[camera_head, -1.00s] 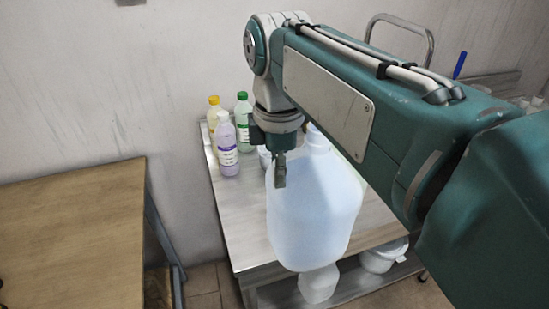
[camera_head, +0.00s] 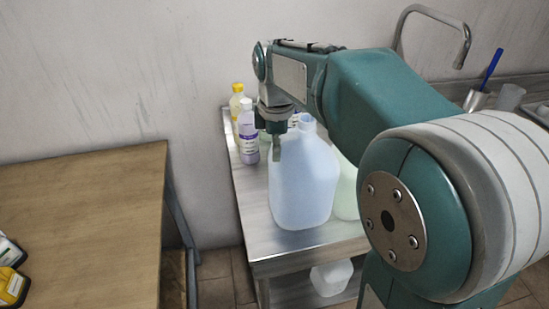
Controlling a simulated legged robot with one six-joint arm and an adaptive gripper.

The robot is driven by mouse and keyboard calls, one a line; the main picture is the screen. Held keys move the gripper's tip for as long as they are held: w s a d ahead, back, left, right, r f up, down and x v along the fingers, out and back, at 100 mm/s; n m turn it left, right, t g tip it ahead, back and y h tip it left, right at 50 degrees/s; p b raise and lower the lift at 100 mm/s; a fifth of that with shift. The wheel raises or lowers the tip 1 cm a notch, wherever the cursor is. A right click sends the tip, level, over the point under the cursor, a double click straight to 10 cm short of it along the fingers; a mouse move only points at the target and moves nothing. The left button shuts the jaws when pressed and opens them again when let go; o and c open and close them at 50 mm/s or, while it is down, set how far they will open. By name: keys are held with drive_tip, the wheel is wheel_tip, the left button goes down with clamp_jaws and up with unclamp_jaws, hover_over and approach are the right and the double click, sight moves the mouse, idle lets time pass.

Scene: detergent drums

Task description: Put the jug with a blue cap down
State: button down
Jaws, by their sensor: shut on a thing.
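The large translucent, bluish-white jug (camera_head: 304,185) is upright at the metal trolley (camera_head: 262,222). Its pale blue top shows beside my wrist. My gripper (camera_head: 277,148) points down at the jug's upper left and is shut on it; the exact grip is partly hidden. The jug's base appears over the trolley top, near its front edge. I cannot tell whether it touches the surface.
A purple bottle (camera_head: 248,135) and a yellow-capped bottle (camera_head: 237,102) stand behind to the left. A pale green jug (camera_head: 346,190) is close at the right. A wooden table (camera_head: 90,225) is at left. A white container (camera_head: 331,276) is on the lower shelf.

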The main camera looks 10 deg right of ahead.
drive_tip(key=shift+w+f, duration=0.3)
drive_tip(key=shift+f, duration=0.05)
drive_tip(key=shift+w+f, duration=0.2)
drive_tip(key=shift+f, duration=1.6)
drive_tip(key=shift+c, duration=2.4)
unclamp_jaws()
